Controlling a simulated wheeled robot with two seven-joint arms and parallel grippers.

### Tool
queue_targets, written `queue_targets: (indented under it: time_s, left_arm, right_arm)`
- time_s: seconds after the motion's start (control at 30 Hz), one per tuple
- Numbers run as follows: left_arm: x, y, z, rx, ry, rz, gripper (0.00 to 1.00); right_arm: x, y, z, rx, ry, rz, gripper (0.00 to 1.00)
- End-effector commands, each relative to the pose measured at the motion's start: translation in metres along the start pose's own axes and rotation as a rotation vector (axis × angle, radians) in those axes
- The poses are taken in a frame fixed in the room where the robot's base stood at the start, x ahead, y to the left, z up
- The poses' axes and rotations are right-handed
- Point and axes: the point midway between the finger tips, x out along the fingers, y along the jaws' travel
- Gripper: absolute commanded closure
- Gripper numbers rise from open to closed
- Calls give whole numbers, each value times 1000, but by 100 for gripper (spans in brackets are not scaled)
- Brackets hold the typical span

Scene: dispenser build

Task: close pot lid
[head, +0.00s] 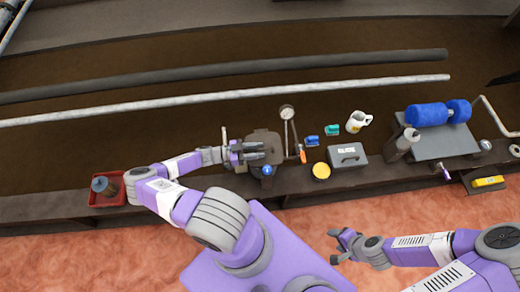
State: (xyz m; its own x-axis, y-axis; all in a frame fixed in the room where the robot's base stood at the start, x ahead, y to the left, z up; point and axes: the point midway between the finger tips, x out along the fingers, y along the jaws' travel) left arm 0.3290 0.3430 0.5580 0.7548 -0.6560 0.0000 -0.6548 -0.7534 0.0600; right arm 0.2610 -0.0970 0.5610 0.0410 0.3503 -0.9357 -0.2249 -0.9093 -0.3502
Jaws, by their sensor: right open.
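A dark grey-brown pot (264,136) stands on the work ledge near the middle of the head view. Its top looks flat and dark, but my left gripper covers part of it, so I cannot tell how the lid sits. My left gripper (258,152) reaches in from the left and lies over the pot's near left part. Its fingers are too small to tell whether they are open or touching the lid. My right gripper (341,246) is open and empty, low over the pinkish floor, well away from the pot.
A gauge (287,112) on a stem stands right of the pot, and a blue-topped item (267,170) sits in front. A yellow round container (321,171), grey box (347,155) and white mug (358,122) are further right. A red tray (99,199) holds a bottle at left.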

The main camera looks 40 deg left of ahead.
Motion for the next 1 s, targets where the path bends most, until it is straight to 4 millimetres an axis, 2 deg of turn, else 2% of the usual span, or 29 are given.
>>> queue_targets:
  time_s: [0.2, 0.4, 1.0]
  left_arm:
    - [-40, 0, -1, -1, -4, -5, 62]
    - [-59, 0, 0, -1, -3, -3, 62]
    - [-61, 0, 0, -1, -2, -1, 62]
  right_arm:
    - [-6, -2, 0, 0, 0, 0, 44]
    - [-7, -3, 0, 0, 0, 0, 44]
    - [-7, -2, 0, 0, 0, 0, 44]
